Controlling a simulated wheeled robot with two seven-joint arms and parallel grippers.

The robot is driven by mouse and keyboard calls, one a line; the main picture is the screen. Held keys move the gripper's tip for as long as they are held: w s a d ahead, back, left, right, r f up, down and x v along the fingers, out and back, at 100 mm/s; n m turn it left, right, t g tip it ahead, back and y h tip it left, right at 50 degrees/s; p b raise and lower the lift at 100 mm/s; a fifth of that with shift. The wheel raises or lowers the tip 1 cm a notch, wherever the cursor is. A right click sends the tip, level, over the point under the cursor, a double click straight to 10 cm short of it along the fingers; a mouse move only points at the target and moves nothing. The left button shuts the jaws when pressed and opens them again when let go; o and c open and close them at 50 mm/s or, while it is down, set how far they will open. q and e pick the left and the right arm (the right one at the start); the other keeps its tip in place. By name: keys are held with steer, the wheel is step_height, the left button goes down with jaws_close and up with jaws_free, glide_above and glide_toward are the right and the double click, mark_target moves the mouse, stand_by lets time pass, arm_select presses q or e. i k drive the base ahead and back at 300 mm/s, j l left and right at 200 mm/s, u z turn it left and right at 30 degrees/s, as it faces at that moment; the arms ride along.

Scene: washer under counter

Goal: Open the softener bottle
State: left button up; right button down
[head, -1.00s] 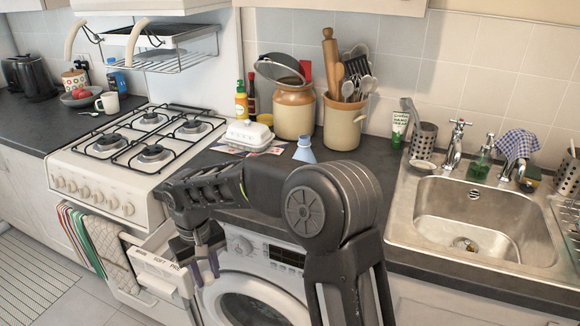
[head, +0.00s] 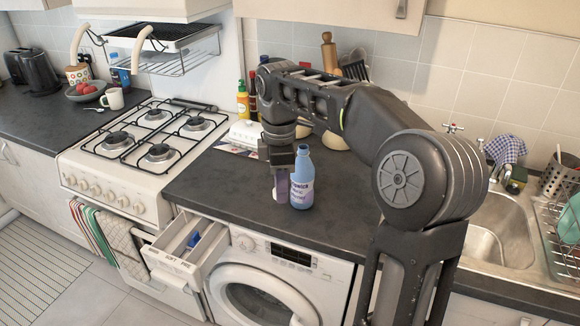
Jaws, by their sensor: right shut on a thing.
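The softener bottle (head: 301,182) is light blue with a pale label. It stands upright on the dark counter near its front edge, above the washer. Its narrow neck shows at the top. My right gripper (head: 281,187) points down just left of the bottle, low and close to the counter. It is shut on a small pale thing (head: 275,196) at its fingertips, which looks like a cap; the finger partly hides it. I cannot tell whether the gripper touches the bottle. My left gripper is not in view.
The washer's detergent drawer (head: 188,247) is pulled out below the counter. The gas stove (head: 150,150) is at left, and the butter dish (head: 247,133) is behind my gripper. The sink (head: 486,240) is at right, partly behind my arm.

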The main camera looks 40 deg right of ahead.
mark_target(302, 191)
steer(key=i+l, duration=0.75)
steer(key=l, duration=0.2)
